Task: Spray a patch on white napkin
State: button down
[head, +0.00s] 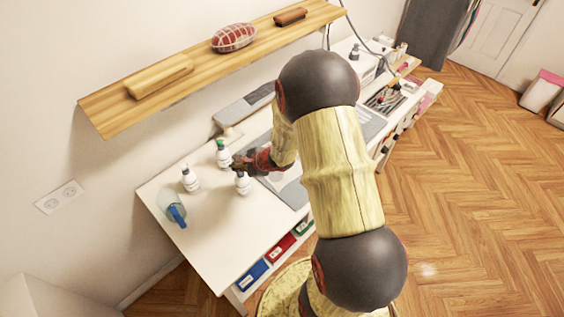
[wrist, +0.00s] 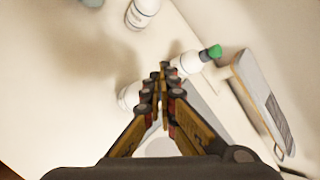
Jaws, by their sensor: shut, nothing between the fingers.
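My gripper (head: 240,164) is shut and empty, over the left part of the white table among white bottles. In the wrist view its fingertips (wrist: 164,78) meet in front of a green-capped white bottle (wrist: 190,64). That bottle (head: 223,158) stands just beyond the gripper in the head view. Another white bottle (head: 242,186) stands on the near side; it is partly hidden behind the fingers in the wrist view (wrist: 128,97). A third (head: 191,182) stands to the left. A clear and blue bottle (head: 176,214), perhaps a sprayer, is near the table's left end. I cannot make out a white napkin for certain.
The white table (head: 210,235) is bare around the bottles at its front left. A grey mat (head: 292,194) lies under my arm. A wooden shelf (head: 190,72) with a pincushion (head: 233,38) hangs above the table. Coloured boxes (head: 280,247) sit under the tabletop.

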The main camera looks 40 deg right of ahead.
jog(key=shift+f, duration=0.2)
jog(key=shift+r, duration=0.45)
dwell(0.4)
notch_tip(320, 180, up, 6)
jog(key=p, duration=0.3)
dwell(0.4)
dwell(0.6)
